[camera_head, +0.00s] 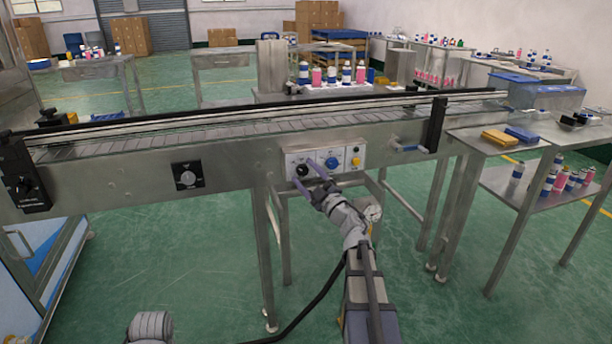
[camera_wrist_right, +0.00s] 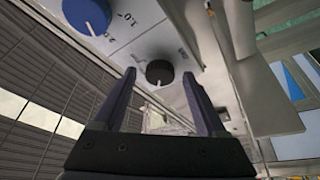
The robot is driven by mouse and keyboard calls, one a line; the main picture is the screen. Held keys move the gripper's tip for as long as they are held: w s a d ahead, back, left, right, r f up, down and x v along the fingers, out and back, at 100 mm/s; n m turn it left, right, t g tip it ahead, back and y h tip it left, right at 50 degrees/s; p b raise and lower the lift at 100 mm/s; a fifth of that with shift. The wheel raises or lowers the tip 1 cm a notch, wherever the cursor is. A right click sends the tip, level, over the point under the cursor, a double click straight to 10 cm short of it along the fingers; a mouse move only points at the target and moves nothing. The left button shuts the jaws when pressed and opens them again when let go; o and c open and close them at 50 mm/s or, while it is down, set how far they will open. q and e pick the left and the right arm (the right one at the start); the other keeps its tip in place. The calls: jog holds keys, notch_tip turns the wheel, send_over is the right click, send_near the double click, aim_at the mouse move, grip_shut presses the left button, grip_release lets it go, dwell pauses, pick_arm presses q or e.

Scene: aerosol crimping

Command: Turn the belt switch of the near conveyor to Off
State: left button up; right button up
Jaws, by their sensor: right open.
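The near conveyor (camera_head: 230,170) crosses the head view with a pale control panel (camera_head: 326,178) on its side. The panel carries a black knob (camera_head: 302,170), a blue knob (camera_head: 332,163) and a yellow-and-blue control (camera_head: 355,161). The black knob (camera_wrist_right: 160,73) also shows in the right wrist view with a white pointer mark; its lettering is too small to read. My right gripper (camera_head: 316,171) is open at the panel. In the wrist view its fingertips (camera_wrist_right: 160,78) lie either side of the black knob; contact is not clear. My left gripper is out of view.
A black square plate with a knob (camera_head: 187,175) and a black box (camera_head: 22,185) are further left on the conveyor. A steel table (camera_head: 500,150) with yellow and blue items stands at the right. The green floor in front is mostly clear.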

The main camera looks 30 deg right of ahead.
jog(key=shift+s, duration=0.1)
jog(key=b+v, duration=0.2)
jog(key=v, duration=0.5)
jog(key=shift+s, duration=0.3)
jog(key=shift+f, duration=0.1)
dwell(2.0)
